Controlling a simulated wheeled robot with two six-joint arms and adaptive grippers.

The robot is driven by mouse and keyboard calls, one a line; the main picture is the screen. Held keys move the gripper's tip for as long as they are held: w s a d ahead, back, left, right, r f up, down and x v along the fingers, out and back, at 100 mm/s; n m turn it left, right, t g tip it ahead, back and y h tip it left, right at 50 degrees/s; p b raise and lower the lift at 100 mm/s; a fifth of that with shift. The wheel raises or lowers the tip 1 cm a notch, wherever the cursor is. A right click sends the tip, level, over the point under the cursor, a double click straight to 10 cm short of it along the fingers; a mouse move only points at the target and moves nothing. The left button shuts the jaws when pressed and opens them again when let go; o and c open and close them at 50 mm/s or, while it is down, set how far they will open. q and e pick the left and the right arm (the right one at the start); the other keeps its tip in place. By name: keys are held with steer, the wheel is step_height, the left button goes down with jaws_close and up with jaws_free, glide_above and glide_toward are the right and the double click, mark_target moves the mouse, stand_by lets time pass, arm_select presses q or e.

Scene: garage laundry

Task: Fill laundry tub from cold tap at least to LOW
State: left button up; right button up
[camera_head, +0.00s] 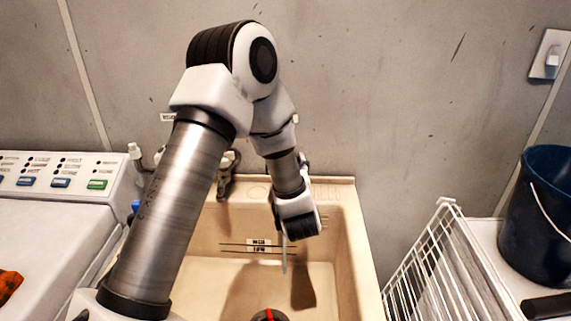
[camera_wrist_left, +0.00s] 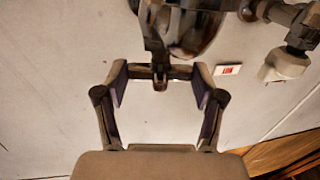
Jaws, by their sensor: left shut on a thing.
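The beige laundry tub (camera_head: 345,240) stands in the middle of the head view. Dark level lines and a small white label (camera_head: 259,242) mark its back wall; the label's words are too small to read. A thin pale vertical streak (camera_head: 284,258), which looks like running water, drops below my left wrist into the tub. The water level cannot be told. My left gripper (camera_wrist_left: 160,85) is shut on a dark bar of the tap fittings (camera_wrist_left: 160,73) in the left wrist view. In the head view my arm hides its fingertips.
A white washing machine (camera_head: 50,225) stands left of the tub. A white wire rack (camera_head: 435,265) and a dark blue bucket (camera_head: 540,215) are at the right. A dark pipe with a pale knob (camera_wrist_left: 287,64) and a red-and-white label (camera_wrist_left: 228,70) show in the left wrist view.

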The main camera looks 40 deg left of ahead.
arm_select(q)
steer(key=n+g, duration=0.1)
steer(key=g+y, duration=0.1)
steer(key=n+g+y, duration=0.1)
steer(key=shift+w+d+r+n, duration=0.15)
steer(key=shift+w+n, duration=0.1)
steer(key=shift+n, duration=0.05)
steer(key=n+g+y, duration=0.1)
steer(key=g, duration=0.2)
steer(key=n+g+y+p, duration=0.1)
steer(key=n+g, duration=0.1)
steer(key=shift+w+n+g, duration=0.15)
steer(key=shift+n+g, duration=0.15)
steer(key=shift+g, duration=0.1)
steer(key=n+g, duration=0.2)
steer(key=g, duration=0.1)
steer(key=n+g, duration=0.2)
steer(key=g, duration=0.1)
steer(key=shift+w, duration=0.2)
steer(key=shift+g, duration=0.4)
steer(key=o, duration=1.1)
steer(key=shift+o, duration=0.2)
steer(key=shift+d, duration=0.1)
